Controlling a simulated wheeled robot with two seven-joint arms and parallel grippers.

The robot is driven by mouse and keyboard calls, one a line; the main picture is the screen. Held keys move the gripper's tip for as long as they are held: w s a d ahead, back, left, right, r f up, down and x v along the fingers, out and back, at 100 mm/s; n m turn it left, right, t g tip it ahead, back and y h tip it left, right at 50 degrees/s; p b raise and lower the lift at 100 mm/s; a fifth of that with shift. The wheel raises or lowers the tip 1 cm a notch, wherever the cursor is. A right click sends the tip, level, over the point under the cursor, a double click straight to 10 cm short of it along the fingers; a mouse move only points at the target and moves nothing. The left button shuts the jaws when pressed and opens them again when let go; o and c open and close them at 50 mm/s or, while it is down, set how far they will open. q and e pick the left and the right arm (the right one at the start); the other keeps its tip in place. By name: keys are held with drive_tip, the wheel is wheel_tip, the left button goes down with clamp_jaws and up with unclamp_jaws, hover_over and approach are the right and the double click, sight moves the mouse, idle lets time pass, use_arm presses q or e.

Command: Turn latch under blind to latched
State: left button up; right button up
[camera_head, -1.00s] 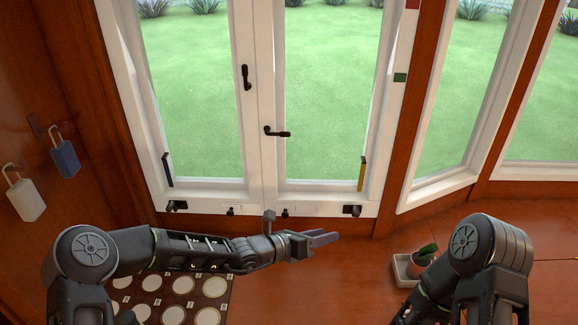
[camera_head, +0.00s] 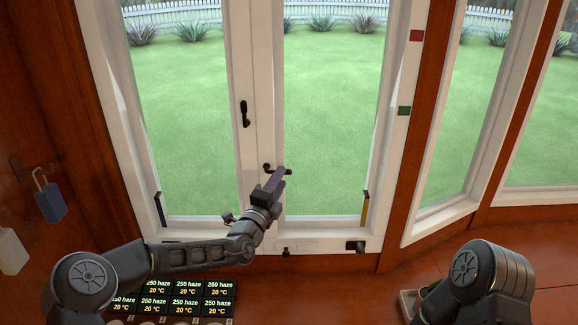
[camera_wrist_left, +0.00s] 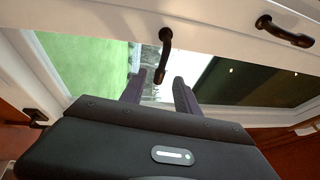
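Two black latch handles sit on the white window's middle post. The upper one (camera_head: 245,113) is vertical. The lower one (camera_head: 268,168) points right, roughly horizontal, and is partly covered by my left gripper (camera_head: 283,173). No blind is visible, so I cannot tell from the label which latch is meant. In the left wrist view, the left gripper (camera_wrist_left: 159,88) is open, its fingers apart, with the free end of a black handle (camera_wrist_left: 165,45) between or just beyond them; contact cannot be told. The other handle (camera_wrist_left: 285,31) is at upper right. My right gripper is out of view.
Red (camera_head: 415,35) and green (camera_head: 404,111) squares are on the right frame. A blue padlock (camera_head: 50,202) hangs on the left wall. A panel with lit displays (camera_head: 188,290) lies below.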

use_arm(q)
drive_tip(key=f+x, duration=0.1)
drive_tip(key=x, duration=0.6)
drive_tip(key=shift+w+r+p, duration=0.15)
drive_tip(key=shift+r+p, duration=0.3)
drive_tip(key=shift+r, duration=0.05)
drive_tip(key=shift+d, duration=0.1)
drive_tip(key=shift+c, duration=0.2)
clamp_jaws()
idle(0.8)
